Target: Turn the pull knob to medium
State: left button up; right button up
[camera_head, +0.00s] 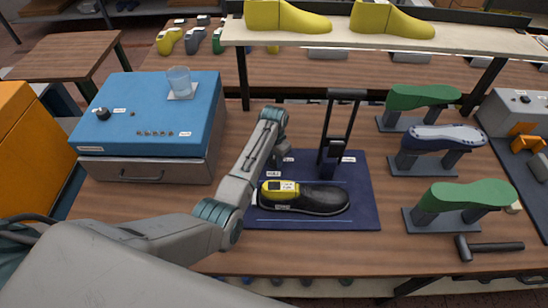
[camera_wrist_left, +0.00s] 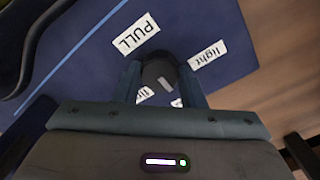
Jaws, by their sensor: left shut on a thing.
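The pull knob (camera_wrist_left: 158,72) is a dark round knob with a white pointer mark on the navy blue board (camera_wrist_left: 225,85). My left gripper (camera_wrist_left: 163,78) is shut on the knob, one finger on each side. The labels "PULL" (camera_wrist_left: 136,34) and "light" (camera_wrist_left: 207,55) show on the board around it; other labels are partly hidden by the fingers. The white mark lies between the fingers, pointing at no readable label. In the head view my left gripper (camera_head: 281,152) is at the back left of the board (camera_head: 365,190) and hides the knob. My right gripper is not in view.
A black and yellow shoe (camera_head: 305,197) lies on the board, with a black upright frame (camera_head: 340,130) behind. A blue box (camera_head: 150,110) with a glass (camera_head: 179,80) stands left. Green lasts (camera_head: 465,195) and a hammer (camera_head: 488,247) are on the right.

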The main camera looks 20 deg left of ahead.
aim_at(274, 159)
pick_arm(q)
jog(key=shift+r, duration=0.1)
dwell(0.4)
jog(key=o, duration=1)
jog(key=shift+r+b, duration=1.65)
jog(key=shift+r, duration=3.75)
